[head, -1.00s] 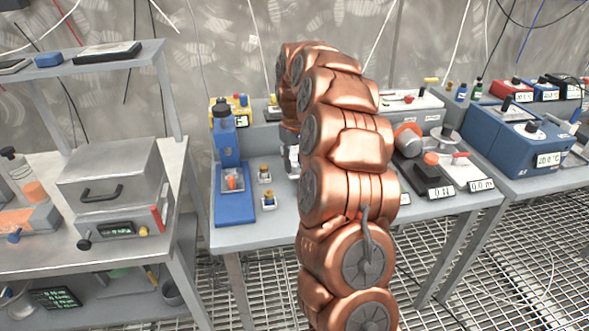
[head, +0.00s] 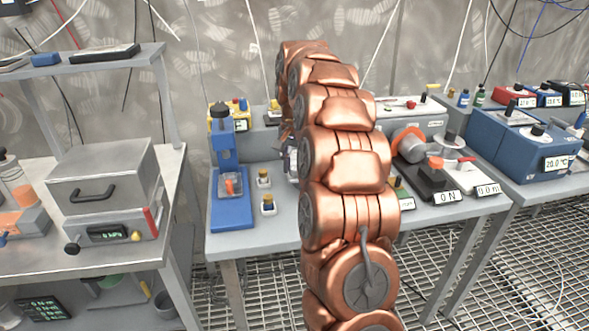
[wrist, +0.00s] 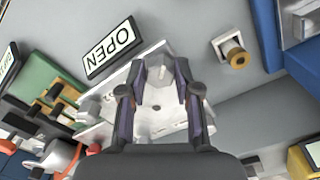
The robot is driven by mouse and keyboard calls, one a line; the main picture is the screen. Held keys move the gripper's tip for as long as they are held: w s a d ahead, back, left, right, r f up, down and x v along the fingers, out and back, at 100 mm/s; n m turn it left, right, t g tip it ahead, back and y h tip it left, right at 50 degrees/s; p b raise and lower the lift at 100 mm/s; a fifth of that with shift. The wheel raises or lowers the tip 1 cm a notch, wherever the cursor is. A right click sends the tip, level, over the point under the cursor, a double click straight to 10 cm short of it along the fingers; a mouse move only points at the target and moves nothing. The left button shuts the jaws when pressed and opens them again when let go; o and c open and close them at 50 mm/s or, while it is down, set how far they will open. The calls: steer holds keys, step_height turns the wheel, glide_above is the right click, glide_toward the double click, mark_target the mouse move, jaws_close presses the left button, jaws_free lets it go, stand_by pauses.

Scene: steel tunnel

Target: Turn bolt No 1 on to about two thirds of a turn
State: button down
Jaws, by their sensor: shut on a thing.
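In the wrist view my gripper (wrist: 160,68) has its two dark fingers closed in around a silver bolt head (wrist: 158,66). The bolt stands on a whitish metal plate (wrist: 172,118) with a small hole in it. A second silver bolt head (wrist: 88,109) sits at the plate's left side. I see no number on either bolt, so I cannot tell which is No 1. A sign reading OPEN (wrist: 110,47) lies beside the plate. In the head view my copper arm hides the plate and most of my gripper (head: 291,158).
One fitting (wrist: 235,55) shows in the wrist view. At right are a black device with a display (head: 440,185) and a blue box (head: 525,145). A steel oven (head: 105,185) is at left.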

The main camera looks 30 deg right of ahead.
mark_target(294, 167)
steer(key=shift+m, duration=0.8)
steer(key=shift+b, duration=0.3)
steer(key=c, duration=0.8)
jaws_free()
steer(key=shift+r, duration=0.1)
steer(key=shift+r, duration=3.65)
